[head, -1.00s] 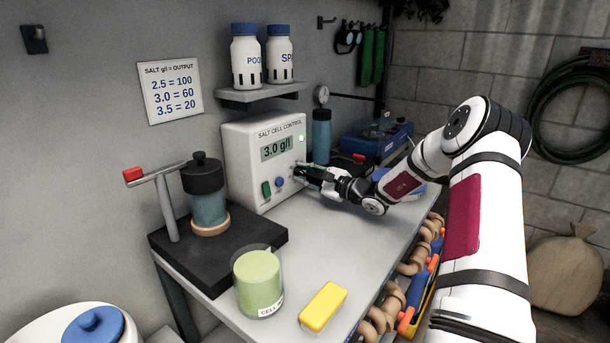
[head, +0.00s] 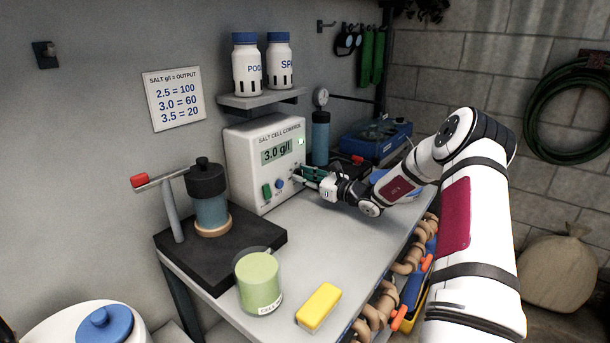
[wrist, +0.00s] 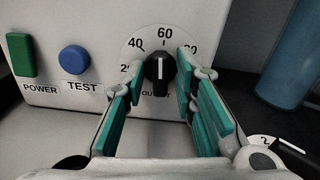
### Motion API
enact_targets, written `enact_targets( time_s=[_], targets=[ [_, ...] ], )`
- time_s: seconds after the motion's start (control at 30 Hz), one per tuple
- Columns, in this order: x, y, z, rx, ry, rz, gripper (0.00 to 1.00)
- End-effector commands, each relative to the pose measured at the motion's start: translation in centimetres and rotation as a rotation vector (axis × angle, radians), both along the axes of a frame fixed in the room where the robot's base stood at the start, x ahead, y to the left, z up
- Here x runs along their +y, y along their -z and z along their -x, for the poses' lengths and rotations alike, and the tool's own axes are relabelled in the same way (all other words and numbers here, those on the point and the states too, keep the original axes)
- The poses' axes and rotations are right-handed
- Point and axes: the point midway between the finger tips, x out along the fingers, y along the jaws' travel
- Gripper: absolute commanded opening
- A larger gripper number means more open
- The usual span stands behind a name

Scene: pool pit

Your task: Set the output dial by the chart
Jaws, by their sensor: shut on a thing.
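The white salt cell control box (head: 240,170) stands against the wall and its display (head: 276,152) reads 3.0 g/l. The wall chart (head: 173,98) reads 2.5 = 100, 3.0 = 60, 3.5 = 20. In the wrist view the black output dial (wrist: 160,74) has its white line pointing up toward the 60 mark. My gripper (wrist: 160,82) has its teal fingers on both sides of the dial, shut on it. In the head view my gripper (head: 302,175) is at the lower right of the box's face and hides the dial.
A green power switch (wrist: 20,55) and a blue test button (wrist: 74,60) sit left of the dial. A blue cylinder (head: 320,137) stands just right of the box. A jar of green liquid (head: 259,283) and yellow block (head: 318,307) are at the bench front.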

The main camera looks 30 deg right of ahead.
Motion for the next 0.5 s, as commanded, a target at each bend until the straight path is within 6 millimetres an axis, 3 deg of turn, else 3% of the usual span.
enact_targets(
  time_s=[0.5],
  targets=[
    [-0.06, -0.04, -0.04, 0.042, 0.001, -0.119, 0.00]
  ],
)
